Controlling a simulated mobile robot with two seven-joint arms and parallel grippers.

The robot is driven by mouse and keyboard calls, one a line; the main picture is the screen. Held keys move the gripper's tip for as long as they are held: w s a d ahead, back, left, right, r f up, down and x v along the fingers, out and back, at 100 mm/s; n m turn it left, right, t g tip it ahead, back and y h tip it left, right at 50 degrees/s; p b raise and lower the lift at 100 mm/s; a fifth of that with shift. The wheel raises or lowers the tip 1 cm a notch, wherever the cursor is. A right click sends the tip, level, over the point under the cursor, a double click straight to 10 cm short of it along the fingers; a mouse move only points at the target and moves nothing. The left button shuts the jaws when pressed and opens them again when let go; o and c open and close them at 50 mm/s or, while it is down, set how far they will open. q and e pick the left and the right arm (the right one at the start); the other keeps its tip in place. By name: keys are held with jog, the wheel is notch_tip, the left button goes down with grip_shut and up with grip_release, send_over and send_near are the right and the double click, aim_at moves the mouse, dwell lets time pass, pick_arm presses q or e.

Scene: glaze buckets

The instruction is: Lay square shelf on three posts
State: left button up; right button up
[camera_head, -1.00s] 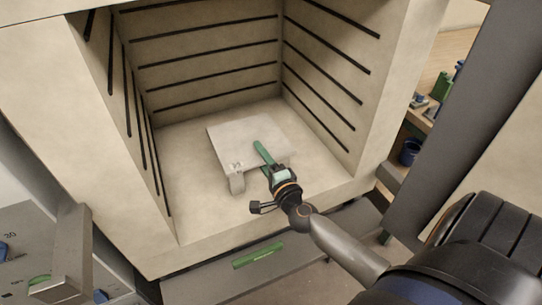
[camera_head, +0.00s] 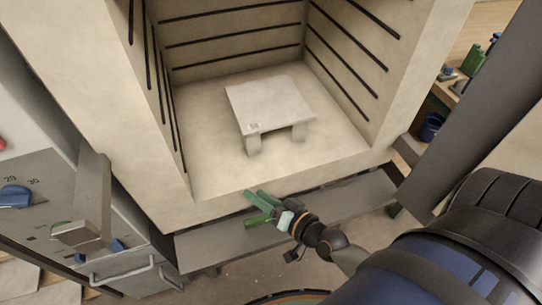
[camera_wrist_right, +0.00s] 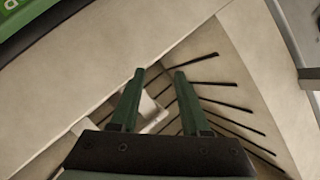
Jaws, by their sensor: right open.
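The pale square shelf (camera_head: 270,100) lies level inside the kiln, raised above the kiln floor. Two short posts show under its front edge, a left post (camera_head: 253,145) and a right post (camera_head: 298,132); any post at the back is hidden by the shelf. My right gripper (camera_head: 249,207), with green fingers, is open and empty at the front of the kiln, apart from the shelf. In the right wrist view its fingers (camera_wrist_right: 155,85) are spread, with part of the shelf (camera_wrist_right: 150,108) beyond them. My left gripper is not in view.
The kiln chamber (camera_head: 210,160) has pale walls with dark grooves, and its floor is bare around the shelf. A grey ledge (camera_head: 340,197) runs below the opening. A control panel with a handle (camera_head: 90,205) stands at left. A bench with a blue bucket (camera_head: 431,126) stands at right.

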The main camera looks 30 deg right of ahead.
jog(key=s+a+f+n+g+h, duration=0.1)
jog(key=s+a+f+n+g, duration=0.2)
jog(key=s+f+n+g, duration=0.2)
jog(key=s+f+n, duration=0.3)
jog(key=s+f, duration=0.1)
jog(key=f, duration=0.1)
jog(key=shift+s+f+g, duration=0.2)
jog(key=shift+g, duration=0.1)
